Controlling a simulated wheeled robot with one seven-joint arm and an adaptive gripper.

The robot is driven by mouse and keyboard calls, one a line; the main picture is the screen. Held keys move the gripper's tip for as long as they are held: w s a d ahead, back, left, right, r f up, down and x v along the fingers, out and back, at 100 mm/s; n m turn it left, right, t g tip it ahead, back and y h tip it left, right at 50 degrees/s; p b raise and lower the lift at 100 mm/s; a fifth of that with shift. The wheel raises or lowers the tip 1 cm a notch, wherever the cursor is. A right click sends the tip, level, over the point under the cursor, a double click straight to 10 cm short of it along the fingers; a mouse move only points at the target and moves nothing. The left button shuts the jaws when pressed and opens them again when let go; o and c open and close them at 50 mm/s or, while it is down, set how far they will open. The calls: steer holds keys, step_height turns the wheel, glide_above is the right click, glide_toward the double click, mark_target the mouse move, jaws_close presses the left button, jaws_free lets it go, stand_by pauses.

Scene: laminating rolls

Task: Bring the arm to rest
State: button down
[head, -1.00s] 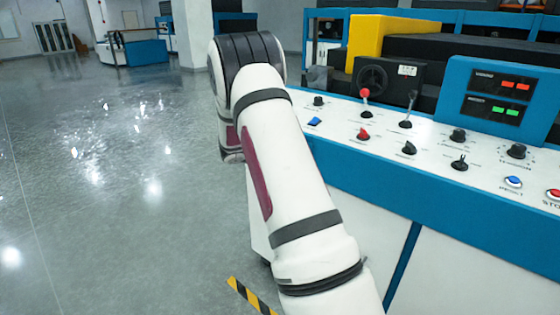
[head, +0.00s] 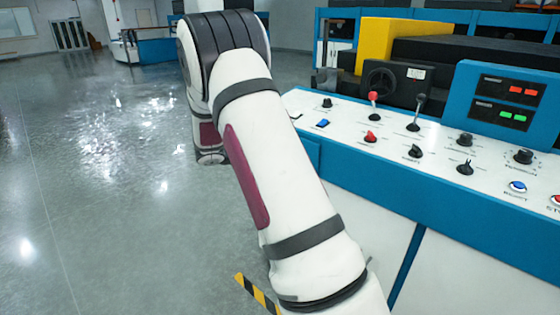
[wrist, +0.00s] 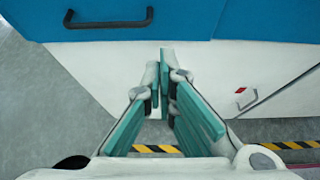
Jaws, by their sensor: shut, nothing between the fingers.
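My arm (head: 275,165) reaches up through the middle of the head view, bent at the dark-ringed joint near the top, beside the console's left end. My gripper is not visible in the head view. In the wrist view my gripper (wrist: 165,78) is shut and empty, its green-padded fingers together at the tips. It points toward the console's blue and white front, with a black handle (wrist: 108,20) ahead. I see no contact with the console.
The control console (head: 400,190) fills the right side, with several knobs, levers and a display panel (head: 502,100). Behind it stands a yellow machine part (head: 385,42). Black-and-yellow floor tape (head: 257,294) runs near the console's base. Open floor (head: 90,200) lies to the left.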

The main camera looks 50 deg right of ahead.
steer(key=shift+v, duration=1.2)
